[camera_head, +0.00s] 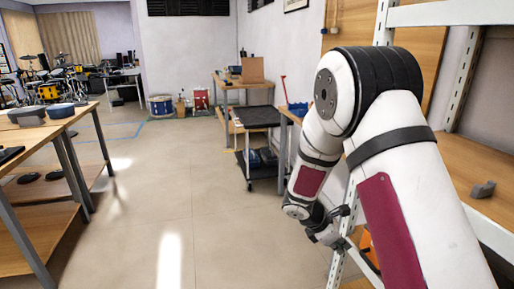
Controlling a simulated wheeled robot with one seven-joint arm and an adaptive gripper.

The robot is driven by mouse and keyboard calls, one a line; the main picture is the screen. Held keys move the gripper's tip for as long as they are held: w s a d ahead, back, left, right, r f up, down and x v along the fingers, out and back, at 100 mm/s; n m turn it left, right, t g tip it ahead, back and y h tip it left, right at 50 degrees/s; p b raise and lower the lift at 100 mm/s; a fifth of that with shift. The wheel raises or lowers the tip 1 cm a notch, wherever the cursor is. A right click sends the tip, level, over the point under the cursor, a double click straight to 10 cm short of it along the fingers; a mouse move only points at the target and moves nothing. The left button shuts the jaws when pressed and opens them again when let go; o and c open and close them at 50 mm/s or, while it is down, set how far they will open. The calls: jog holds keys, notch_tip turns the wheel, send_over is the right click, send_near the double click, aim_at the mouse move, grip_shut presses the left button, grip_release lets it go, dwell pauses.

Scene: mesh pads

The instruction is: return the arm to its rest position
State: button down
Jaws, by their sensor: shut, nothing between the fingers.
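My arm reaches in from the lower right of the head view and bends at a high black-banded joint, then hangs down toward the middle. My gripper (329,228) is at its lower end, small and dark, in front of the white shelf rack (448,12). The fingers look closed with nothing held. My own arm covers part of the rack behind it.
A wooden table (30,134) with dark cases stands at the left. A black cart (257,117) and a workbench (243,84) stand beyond my arm. A small grey block (483,189) lies on the rack's wooden shelf at right. The middle floor is clear.

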jog(key=s+r+m+g+y, duration=0.1)
jog(key=s+r+m+y, duration=0.1)
jog(key=s+r+m, duration=1.15)
jog(key=s+a+r+m+y, duration=0.2)
jog(key=s+a+r, duration=0.15)
jog(key=s, duration=0.45)
jog(key=s+a+r+m+y, duration=0.2)
jog(key=s+a+r, duration=0.15)
jog(key=s, duration=0.45)
jog(key=s+a+r+m+y, duration=0.2)
jog(key=s+r, duration=0.2)
jog(key=s, duration=0.4)
notch_tip(320, 180, up, 18)
jog(key=t+p, duration=0.4)
jog(key=p, duration=1.3)
jog(key=shift+w+r+n, duration=0.25)
jog(key=shift+n, duration=0.1)
jog(key=shift+a, duration=0.1)
